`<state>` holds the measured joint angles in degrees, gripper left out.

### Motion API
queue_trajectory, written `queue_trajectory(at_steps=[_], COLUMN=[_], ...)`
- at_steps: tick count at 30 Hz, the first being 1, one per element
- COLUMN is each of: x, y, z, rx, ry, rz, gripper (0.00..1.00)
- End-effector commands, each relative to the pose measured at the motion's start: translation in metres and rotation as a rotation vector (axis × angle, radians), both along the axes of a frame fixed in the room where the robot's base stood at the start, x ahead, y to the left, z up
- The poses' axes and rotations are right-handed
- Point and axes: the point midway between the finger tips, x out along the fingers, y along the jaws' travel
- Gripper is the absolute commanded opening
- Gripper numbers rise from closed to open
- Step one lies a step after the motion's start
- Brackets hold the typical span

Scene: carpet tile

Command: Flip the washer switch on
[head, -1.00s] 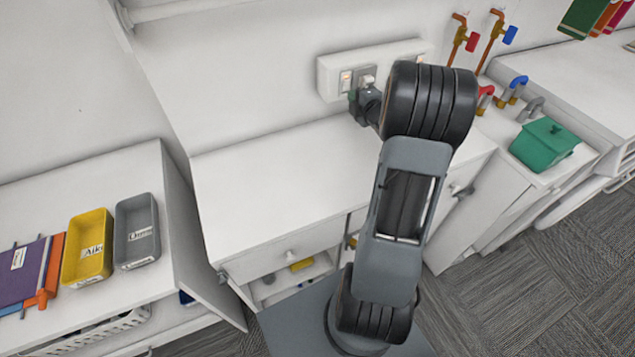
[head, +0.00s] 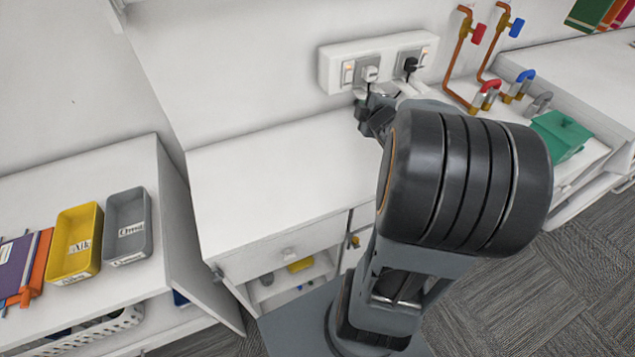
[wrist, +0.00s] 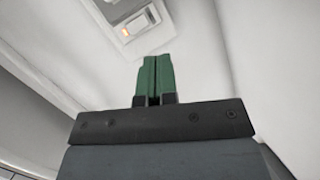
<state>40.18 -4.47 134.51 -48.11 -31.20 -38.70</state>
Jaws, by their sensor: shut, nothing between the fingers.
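A white socket box (head: 328,72) is on the wall above the counter. Its left switch (head: 348,73) shows an orange light, beside a white plug (head: 371,74). Its right switch (head: 401,59) also shows orange, next to a black plug (head: 410,66). I cannot tell which switch is the washer's. My gripper (head: 361,94) is just below the left socket, apart from the switch. In the wrist view, my gripper's green fingers (wrist: 153,78) are shut together and empty. The lit left switch (wrist: 127,31) shows beyond and left of the tips.
The white counter (head: 270,170) is clear. Red and blue taps (head: 490,86) and copper pipes (head: 448,70) stand right of the box, near a green container (head: 560,135). Yellow (head: 75,243) and grey bins (head: 127,227) sit on the left cabinet.

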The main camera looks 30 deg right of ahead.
Motion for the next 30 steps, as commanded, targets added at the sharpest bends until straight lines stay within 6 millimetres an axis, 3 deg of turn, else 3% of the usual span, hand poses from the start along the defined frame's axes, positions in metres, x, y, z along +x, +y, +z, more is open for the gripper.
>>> queue_trajectory(at_steps=[11, 30], x=[-0.014, -0.073], y=[0.059, 0.157], z=[-0.025, -0.068], rx=[0.358, 0.805], ry=[0.117, 0.367], rz=[-0.257, -0.521], gripper=[0.0, 0.0])
